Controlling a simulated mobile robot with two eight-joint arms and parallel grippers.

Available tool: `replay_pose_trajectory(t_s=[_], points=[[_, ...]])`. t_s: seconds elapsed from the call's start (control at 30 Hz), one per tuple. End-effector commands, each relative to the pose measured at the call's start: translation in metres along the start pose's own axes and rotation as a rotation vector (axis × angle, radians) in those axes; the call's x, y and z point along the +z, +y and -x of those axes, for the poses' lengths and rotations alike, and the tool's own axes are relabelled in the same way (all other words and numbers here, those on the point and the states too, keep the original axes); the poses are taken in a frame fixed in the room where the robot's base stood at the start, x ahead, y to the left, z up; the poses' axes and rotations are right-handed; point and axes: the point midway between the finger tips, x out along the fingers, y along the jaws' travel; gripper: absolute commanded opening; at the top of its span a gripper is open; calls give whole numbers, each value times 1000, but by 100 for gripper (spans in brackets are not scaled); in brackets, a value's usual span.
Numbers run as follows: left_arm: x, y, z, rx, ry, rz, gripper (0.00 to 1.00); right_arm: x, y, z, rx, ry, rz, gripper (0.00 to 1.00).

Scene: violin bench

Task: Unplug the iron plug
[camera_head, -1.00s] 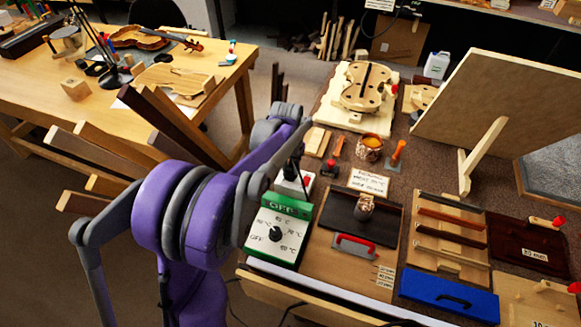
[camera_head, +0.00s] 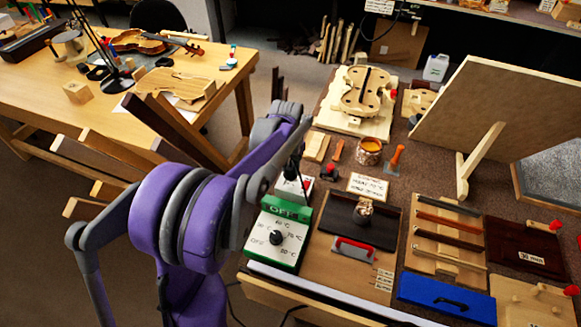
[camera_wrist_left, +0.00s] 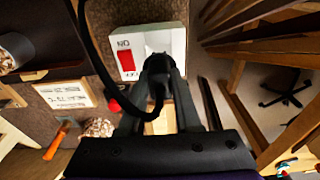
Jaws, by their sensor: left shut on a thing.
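The black iron plug (camera_wrist_left: 158,72) shows in the left wrist view between the fingers of my left gripper (camera_wrist_left: 158,88). The gripper is shut on it. In the head view my left gripper (camera_head: 294,163) points down over the white socket box (camera_head: 291,189), its fingers partly hidden by my arm. The socket box also shows in the left wrist view (camera_wrist_left: 174,44), with a red switch (camera_wrist_left: 127,61). The plug overlaps the box's face; I cannot tell whether its pins are inside. A black cable (camera_wrist_left: 96,50) loops from the plug. My right gripper is not in view.
A green and white control box (camera_head: 279,238) with a black dial stands in front of the socket box. A lettered card (camera_head: 368,186), a jar (camera_head: 369,151) and an orange-handled tool (camera_head: 397,157) lie to the right. Wooden boards (camera_head: 100,150) stand left of my arm.

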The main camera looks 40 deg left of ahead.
Motion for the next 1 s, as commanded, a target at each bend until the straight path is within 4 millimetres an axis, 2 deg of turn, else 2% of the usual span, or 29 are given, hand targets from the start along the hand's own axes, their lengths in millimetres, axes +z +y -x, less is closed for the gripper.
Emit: replay_pose_trajectory(t_s=[0.7, 1.0], points=[[-8, 0, 60, 0, 1, 0, 0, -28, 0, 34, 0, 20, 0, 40], [-8, 0, 64, 0, 0, 0, 0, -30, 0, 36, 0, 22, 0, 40]])
